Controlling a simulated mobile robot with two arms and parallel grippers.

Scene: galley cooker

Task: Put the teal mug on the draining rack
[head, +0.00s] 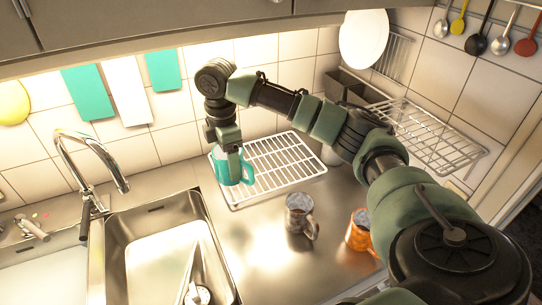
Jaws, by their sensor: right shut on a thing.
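The teal mug (233,172) is in the middle of the head view, upright or nearly so, with its handle to the right. My right gripper (227,148) reaches over from the right and is shut on the mug from above, covering part of its rim. The white wire draining rack (285,160) lies flat on the steel counter. The mug is in front of the rack's left end. I cannot tell whether its base touches the rack or hangs just above it. My left gripper is not in view.
A grey mug (299,213) and an orange mug (359,232) stand on the counter in front of the rack. The sink (130,240) and tap (92,160) are to the left. A wire wall rack (445,150) is at the right. Most of the draining rack is bare.

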